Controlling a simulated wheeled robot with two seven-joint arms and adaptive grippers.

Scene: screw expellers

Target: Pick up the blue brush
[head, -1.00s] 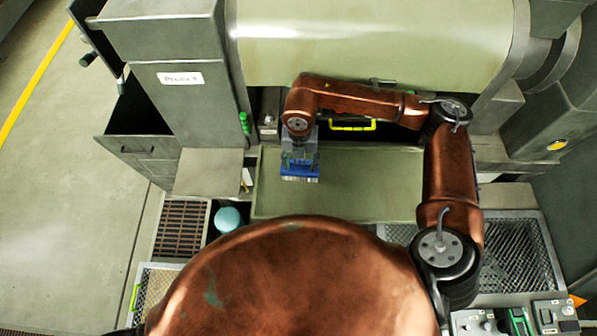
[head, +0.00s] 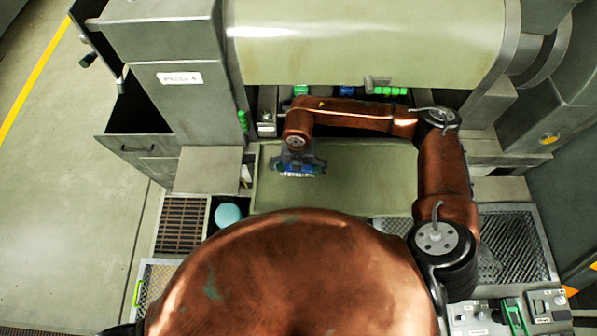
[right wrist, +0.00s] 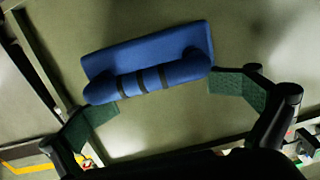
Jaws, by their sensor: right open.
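The blue brush (head: 298,174) lies on the flat green-grey tray (head: 375,180) below the press, mostly under my right gripper in the head view. In the right wrist view the brush (right wrist: 150,60) shows a flat blue block and a rounded blue handle with dark bands. My right gripper (right wrist: 165,98) is open, its two green-padded fingers near opposite ends of the handle. I cannot tell whether the pads touch it. My right gripper (head: 298,165) also shows in the head view with fingers spread. My left gripper is not in view.
The press drum (head: 365,40) hangs over the back of the tray. Green and blue parts (head: 347,90) show beneath it. A pale blue ball (head: 228,214) sits in a bin at the tray's left front. The tray is clear to the right of the brush.

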